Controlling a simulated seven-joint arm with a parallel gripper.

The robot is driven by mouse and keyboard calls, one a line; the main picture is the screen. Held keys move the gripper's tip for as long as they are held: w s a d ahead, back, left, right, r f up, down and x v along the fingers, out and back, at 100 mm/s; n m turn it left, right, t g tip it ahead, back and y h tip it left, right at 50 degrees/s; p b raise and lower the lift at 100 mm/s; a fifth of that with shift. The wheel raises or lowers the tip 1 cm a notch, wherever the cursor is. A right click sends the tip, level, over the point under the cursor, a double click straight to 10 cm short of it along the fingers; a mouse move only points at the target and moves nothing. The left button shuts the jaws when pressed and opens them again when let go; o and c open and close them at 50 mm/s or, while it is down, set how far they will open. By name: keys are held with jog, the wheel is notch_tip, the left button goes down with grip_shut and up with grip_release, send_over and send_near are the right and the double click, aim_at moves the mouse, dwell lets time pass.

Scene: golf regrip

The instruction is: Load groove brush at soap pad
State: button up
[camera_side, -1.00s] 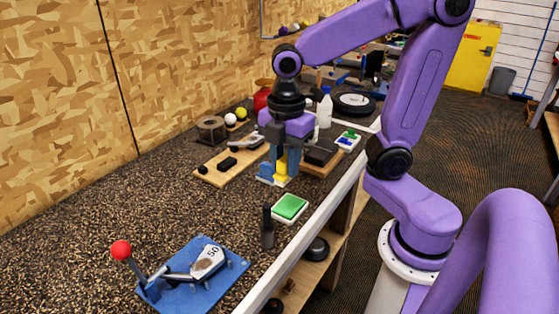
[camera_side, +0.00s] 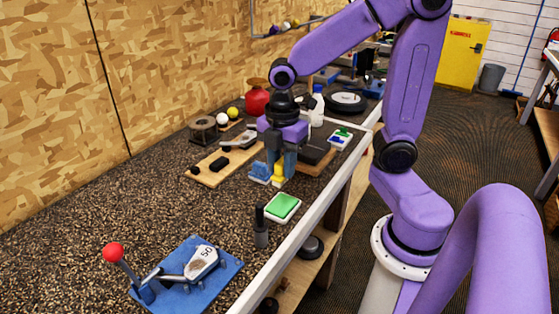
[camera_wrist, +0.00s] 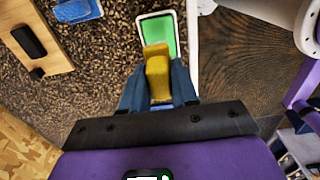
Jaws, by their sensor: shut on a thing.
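My gripper (camera_side: 279,168) is shut on a yellow groove brush (camera_side: 279,175), which also shows between the fingers in the wrist view (camera_wrist: 158,68). The soap pad (camera_side: 282,207) is a green pad in a white tray near the table's front edge. In the side view the brush is behind the pad, apart from it in the picture. In the wrist view the pad (camera_wrist: 172,23) lies just beyond the brush tip, and the brush covers its near part. I cannot tell the brush's height above the table. Its bristles are not clearly seen.
A dark upright cylinder (camera_side: 260,227) stands beside the pad. A blue clamp base with a golf club head (camera_side: 202,262) is at the front. A blue holder (camera_side: 260,172) and a wooden board with black blocks (camera_side: 215,168) lie left of my gripper. Speckled bench at left is clear.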

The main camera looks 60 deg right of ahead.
jog(key=shift+f, duration=3.05)
jog(key=shift+f, duration=0.55)
jog(key=shift+r, duration=0.1)
jog(key=shift+r, duration=3.45)
jog(key=shift+w+m, duration=0.4)
jog(key=shift+m, duration=0.3)
jog(key=w+d+f+m, duration=0.1)
jog(key=w+m, duration=0.8)
jog(key=m, duration=0.7)
jog(key=shift+d+m, duration=0.3)
